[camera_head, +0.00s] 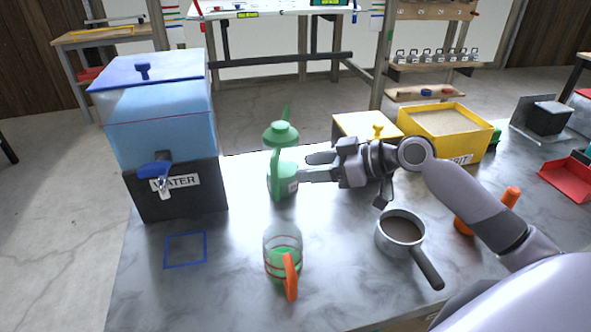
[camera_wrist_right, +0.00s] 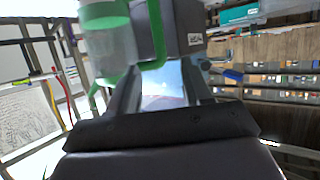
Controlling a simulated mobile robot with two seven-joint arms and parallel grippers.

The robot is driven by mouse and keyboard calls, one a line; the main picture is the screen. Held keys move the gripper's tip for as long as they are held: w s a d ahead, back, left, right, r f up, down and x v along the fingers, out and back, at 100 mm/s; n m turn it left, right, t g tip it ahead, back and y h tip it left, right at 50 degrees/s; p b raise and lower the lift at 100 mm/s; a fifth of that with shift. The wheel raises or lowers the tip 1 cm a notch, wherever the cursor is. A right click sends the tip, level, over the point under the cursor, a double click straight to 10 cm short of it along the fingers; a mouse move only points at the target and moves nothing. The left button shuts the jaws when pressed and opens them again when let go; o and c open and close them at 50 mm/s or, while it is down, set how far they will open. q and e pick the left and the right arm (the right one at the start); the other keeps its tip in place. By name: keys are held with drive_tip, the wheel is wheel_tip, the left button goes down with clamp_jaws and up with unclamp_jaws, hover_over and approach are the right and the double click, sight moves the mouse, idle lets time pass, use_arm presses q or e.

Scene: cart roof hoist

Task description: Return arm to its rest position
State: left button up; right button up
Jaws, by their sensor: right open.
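My right arm reaches in from the right in the head view. Its gripper (camera_head: 318,167) is open, with its fingers pointing left toward a green bottle-like vessel (camera_head: 283,178) with a spout on top. The fingertips are close to the vessel's right side; I cannot tell whether they touch it. In the right wrist view, the open fingers (camera_wrist_right: 160,85) have nothing visible held between them, and the green and clear vessel (camera_wrist_right: 108,45) shows just beyond them at upper left. My left gripper is not in view.
A blue water tank (camera_head: 165,115) stands at left, beside a blue square outline (camera_head: 186,249). A clear jug with an orange handle (camera_head: 291,277), a dark-filled pan (camera_head: 401,229), an orange-handled tool (camera_head: 510,197) and a yellow grit box (camera_head: 446,122) stand on the marbled table (camera_head: 225,300).

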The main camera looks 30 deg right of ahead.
drive_tip(key=shift+s+d+r, duration=0.15)
drive_tip(key=shift+s+d, duration=0.05)
drive_tip(key=shift+s, duration=0.1)
idle(0.4)
